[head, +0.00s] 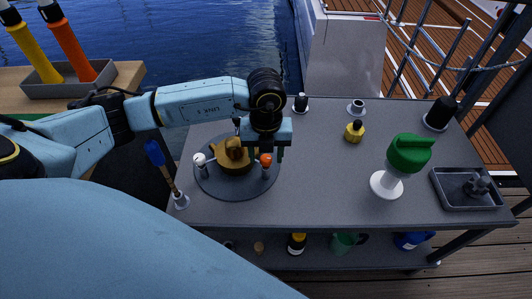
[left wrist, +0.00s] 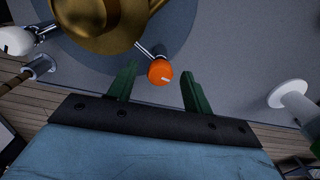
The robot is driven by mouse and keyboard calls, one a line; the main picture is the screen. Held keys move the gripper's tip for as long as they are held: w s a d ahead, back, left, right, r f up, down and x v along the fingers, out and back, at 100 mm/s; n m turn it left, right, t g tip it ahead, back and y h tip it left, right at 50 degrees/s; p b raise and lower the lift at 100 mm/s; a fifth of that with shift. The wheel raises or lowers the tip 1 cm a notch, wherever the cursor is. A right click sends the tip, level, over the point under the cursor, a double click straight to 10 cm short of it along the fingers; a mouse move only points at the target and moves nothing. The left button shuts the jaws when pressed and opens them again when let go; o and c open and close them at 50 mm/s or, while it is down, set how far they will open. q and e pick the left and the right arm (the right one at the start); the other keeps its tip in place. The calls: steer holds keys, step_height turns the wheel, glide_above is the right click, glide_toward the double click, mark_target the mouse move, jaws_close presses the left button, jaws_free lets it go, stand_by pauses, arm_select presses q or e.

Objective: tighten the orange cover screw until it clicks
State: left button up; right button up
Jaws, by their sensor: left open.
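The orange cover screw (head: 266,159) is a small round knob with a white mark, on the right of a brass housing (head: 232,155) on a round dark plate (head: 214,190). In the left wrist view the orange screw (left wrist: 160,72) sits at the end of a thin metal rod from the brass housing (left wrist: 95,22). My left gripper (head: 262,158) hangs over the right side of the plate. Its green fingers (left wrist: 155,82) are open, one on each side of the screw and apart from it. A white knob (head: 199,160) is on the left of the housing. My right gripper is not in view.
A blue-handled tool (head: 154,152) stands at the left edge. The table's middle is clear.

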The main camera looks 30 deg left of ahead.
arm_select(q)
steer(key=c, duration=1)
steer(key=shift+o, duration=0.2)
steer(key=m, duration=0.5)
steer(key=shift+m, duration=0.3)
steer(key=m, duration=0.2)
steer(key=shift+m, duration=0.4)
steer(key=m+b, duration=0.1)
steer(key=m, duration=0.2)
steer(key=shift+m, duration=0.3)
steer(key=m+b, duration=0.1)
steer(key=m, duration=0.4)
steer(key=shift+b, duration=0.3)
steer(key=shift+m+b, duration=0.8)
steer(key=shift+m, duration=1.9)
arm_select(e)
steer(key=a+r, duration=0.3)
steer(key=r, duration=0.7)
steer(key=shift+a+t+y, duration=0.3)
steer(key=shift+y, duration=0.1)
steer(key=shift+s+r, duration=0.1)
